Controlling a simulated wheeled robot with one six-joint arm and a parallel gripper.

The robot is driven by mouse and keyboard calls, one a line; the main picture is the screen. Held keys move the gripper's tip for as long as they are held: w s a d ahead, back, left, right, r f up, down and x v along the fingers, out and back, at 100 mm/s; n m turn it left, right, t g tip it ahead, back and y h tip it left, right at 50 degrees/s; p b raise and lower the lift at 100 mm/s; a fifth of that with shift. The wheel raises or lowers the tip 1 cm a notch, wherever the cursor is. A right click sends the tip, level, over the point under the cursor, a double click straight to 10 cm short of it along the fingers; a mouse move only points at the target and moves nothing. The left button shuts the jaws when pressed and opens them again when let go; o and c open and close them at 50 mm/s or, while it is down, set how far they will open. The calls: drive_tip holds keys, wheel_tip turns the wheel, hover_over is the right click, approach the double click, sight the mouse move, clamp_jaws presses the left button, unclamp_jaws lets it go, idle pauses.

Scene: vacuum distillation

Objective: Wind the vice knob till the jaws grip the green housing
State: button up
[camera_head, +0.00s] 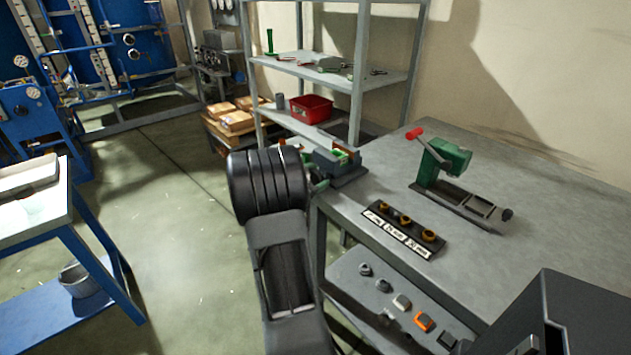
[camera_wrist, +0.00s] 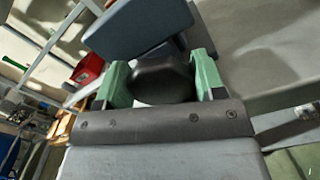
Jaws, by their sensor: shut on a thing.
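The vice (camera_head: 345,167) stands at the table's near left corner in the head view. The green housing (camera_head: 340,154) sits small between its brownish jaws, partly hidden; I cannot tell whether both jaws touch it. In the wrist view the vice's blue-grey body (camera_wrist: 125,28) is close ahead, and the housing cannot be made out. My gripper (camera_wrist: 160,78) has its green fingers on either side of the dark vice knob (camera_wrist: 163,84) and is shut on it. In the head view my arm hides the knob and most of the gripper (camera_head: 319,185).
The grey table (camera_head: 545,205) carries a green press-like device (camera_head: 445,160) and a labelled block with brass rings (camera_head: 405,230). A shelf rack (camera_head: 330,75) with a red bin (camera_head: 311,108) stands behind the vice. Open floor lies left of my arm.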

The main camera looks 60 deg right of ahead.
drive_tip(key=o, duration=0.9)
drive_tip(key=shift+r+p, duration=0.1)
drive_tip(key=shift+p, duration=0.3)
drive_tip(key=shift+r+n+p, duration=0.25)
drive_tip(key=shift+n+p, duration=0.65)
drive_tip(key=shift+p, duration=0.35)
drive_tip(key=n+p, duration=0.2)
drive_tip(key=p, duration=0.1)
drive_tip(key=shift+w+r, duration=0.1)
drive_tip(key=shift+r, duration=0.05)
drive_tip(key=w+a+f+n, duration=0.1)
drive_tip(key=w+a, duration=0.3)
drive_tip(key=a, duration=0.8)
drive_tip(key=shift+s+a+f+m+t+y+b, duration=0.5)
drive_tip(key=shift+s+a+f+m+y+b, duration=0.9)
drive_tip(key=shift+a, duration=1.65)
drive_tip(key=shift+s+a+f+m+t+y+b, duration=0.1)
drive_tip(key=shift+a+f+m+t+y+b, duration=0.65)
drive_tip(key=shift+a+m+y, duration=1.8)
drive_tip(key=shift+s+a+f+m+t+y+b, duration=0.25)
drive_tip(key=shift+s+a+f+m+y+b, duration=0.75)
drive_tip(key=shift+a, duration=2.5)
